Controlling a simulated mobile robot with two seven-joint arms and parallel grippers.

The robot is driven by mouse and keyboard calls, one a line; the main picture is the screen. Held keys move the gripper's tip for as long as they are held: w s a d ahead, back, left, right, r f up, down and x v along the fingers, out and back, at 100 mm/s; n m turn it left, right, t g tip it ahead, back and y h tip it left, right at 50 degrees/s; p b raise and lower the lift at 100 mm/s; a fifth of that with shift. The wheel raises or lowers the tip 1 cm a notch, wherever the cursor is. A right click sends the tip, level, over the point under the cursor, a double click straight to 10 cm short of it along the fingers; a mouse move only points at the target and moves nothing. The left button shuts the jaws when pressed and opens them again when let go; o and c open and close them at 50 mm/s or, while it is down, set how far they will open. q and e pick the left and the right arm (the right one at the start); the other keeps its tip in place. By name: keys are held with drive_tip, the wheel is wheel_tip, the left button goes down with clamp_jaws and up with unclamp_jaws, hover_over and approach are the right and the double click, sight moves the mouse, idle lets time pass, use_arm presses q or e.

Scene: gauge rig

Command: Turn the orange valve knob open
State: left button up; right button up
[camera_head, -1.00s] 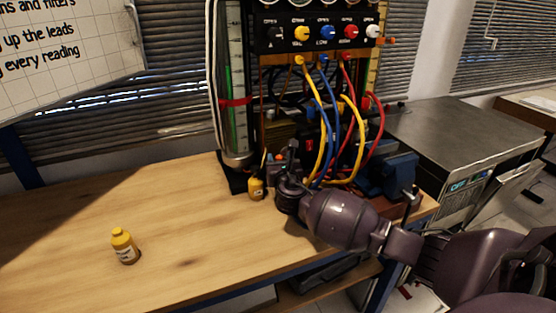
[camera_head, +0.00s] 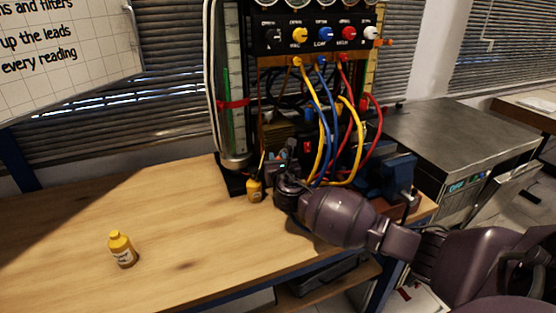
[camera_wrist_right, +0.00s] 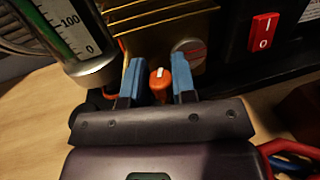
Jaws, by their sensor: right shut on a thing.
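The orange valve knob (camera_wrist_right: 160,84) shows in the right wrist view between the two blue fingers of my right gripper (camera_wrist_right: 157,80). A pale mark on the knob points roughly up in that view. My right gripper is shut on the knob, low at the front of the gauge rig. In the head view my right gripper (camera_head: 281,165) reaches the foot of the rig beside the glass column, and it hides the knob there. My left gripper is not in view.
A sight tube (camera_wrist_right: 66,25) and a red rocker switch (camera_wrist_right: 264,32) flank the knob. Yellow, blue and red leads (camera_head: 330,125) hang right of my gripper. A yellow bottle (camera_head: 254,190) stands close by, another (camera_head: 122,249) at left. The bench's left part is mostly clear.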

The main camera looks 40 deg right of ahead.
drive_tip(key=shift+r+n+t+y, duration=0.15)
drive_tip(key=shift+n+t+y, duration=0.15)
drive_tip(key=shift+n+y, duration=0.45)
drive_tip(key=shift+f+n+t+y, duration=0.1)
drive_tip(key=shift+n+t+y, duration=0.15)
drive_tip(key=shift+n+y, duration=0.65)
drive_tip(key=shift+f+n+t+y, duration=0.1)
drive_tip(key=shift+n+t+y, duration=0.2)
drive_tip(key=shift+y, duration=1.05)
drive_tip(key=shift+r, duration=0.1)
drive_tip(key=o, duration=0.9)
drive_tip(key=shift+s, duration=0.45)
drive_tip(key=s, duration=0.3)
drive_tip(key=s+p, duration=0.1)
drive_tip(key=s, duration=0.6)
drive_tip(key=shift+a, duration=0.35)
